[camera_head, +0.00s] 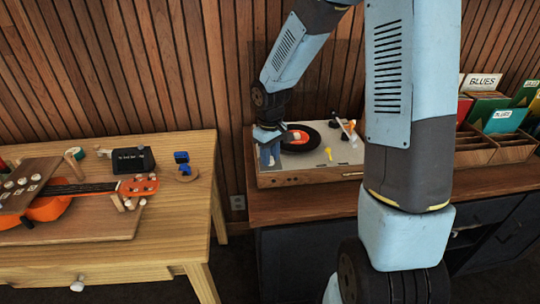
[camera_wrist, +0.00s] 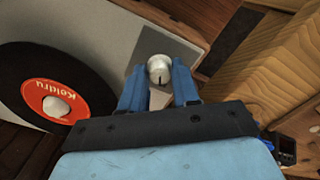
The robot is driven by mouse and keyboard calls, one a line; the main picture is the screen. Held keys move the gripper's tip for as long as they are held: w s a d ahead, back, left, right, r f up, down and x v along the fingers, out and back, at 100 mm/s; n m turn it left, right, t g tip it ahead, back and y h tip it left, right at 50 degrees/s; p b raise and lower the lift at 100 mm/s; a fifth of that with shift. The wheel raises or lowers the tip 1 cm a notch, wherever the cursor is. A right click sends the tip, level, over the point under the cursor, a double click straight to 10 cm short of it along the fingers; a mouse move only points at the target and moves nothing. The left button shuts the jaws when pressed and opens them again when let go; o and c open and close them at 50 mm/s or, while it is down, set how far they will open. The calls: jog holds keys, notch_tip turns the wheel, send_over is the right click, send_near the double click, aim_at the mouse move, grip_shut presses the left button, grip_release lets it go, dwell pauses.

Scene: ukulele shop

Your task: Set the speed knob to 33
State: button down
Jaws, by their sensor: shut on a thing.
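In the wrist view, a round silvery speed knob (camera_wrist: 159,70) with a dark pointer line sits near the corner of the turntable's pale top plate (camera_wrist: 130,30). The blue fingers of my gripper (camera_wrist: 159,82) stand on either side of it and are shut on it. I cannot read any speed marks around the knob. In the head view, my gripper (camera_head: 271,155) is at the left end of the turntable (camera_head: 320,178), and the knob is hidden there. A black record with a red label (camera_wrist: 62,100) lies on the platter; the record also shows in the head view (camera_head: 310,137).
A wooden table (camera_head: 200,185) stands left of the turntable, holding an orange ukulele (camera_head: 60,203), a black box (camera_head: 132,160) and small blue parts (camera_head: 182,160). Record crates (camera_head: 490,150) stand right. The tonearm (camera_head: 345,130) is beside the record. A slatted wall rises behind.

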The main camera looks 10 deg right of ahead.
jog(key=shift+n, duration=0.6)
jog(key=c, duration=0.8)
grip_release()
jog(key=shift+c, duration=0.2)
jog(key=shift+r, duration=0.1)
notch_tip(320, 180, up, 14)
jog(key=shift+f, duration=0.25)
